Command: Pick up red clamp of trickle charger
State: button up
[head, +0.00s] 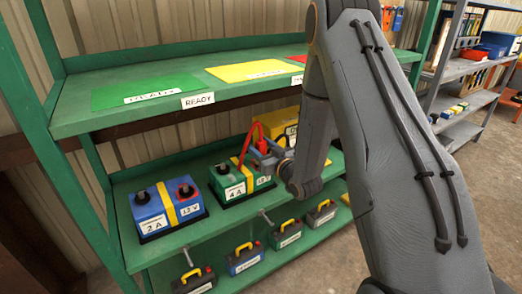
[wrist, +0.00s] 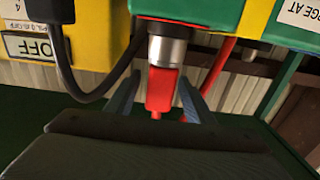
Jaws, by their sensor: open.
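The red clamp (wrist: 161,92) sits on a grey metal post of the green battery (wrist: 205,15) in the wrist view. My gripper (wrist: 160,86) is open, with one finger on each side of the clamp's red handle; small gaps seem to show at the sides. In the head view my gripper (head: 262,156) is at the right part of the green battery (head: 227,182), labelled 4 A, and mostly hides the clamp. The red cable (head: 255,135) loops up there. The yellow trickle charger (head: 286,116) stands behind, partly hidden by my arm; its OFF label (wrist: 33,47) shows in the wrist view.
A blue battery (head: 166,209), labelled 2 A, stands to the left on the same green shelf. The upper shelf (head: 73,118) with coloured mats is above my gripper. Several small cases with yellow handles (head: 246,258) line the lower shelf. A black cable (wrist: 92,97) hangs near my gripper.

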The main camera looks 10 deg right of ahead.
jog(key=shift+x, duration=1.15)
grip_shut()
jog(key=shift+r, duration=0.1)
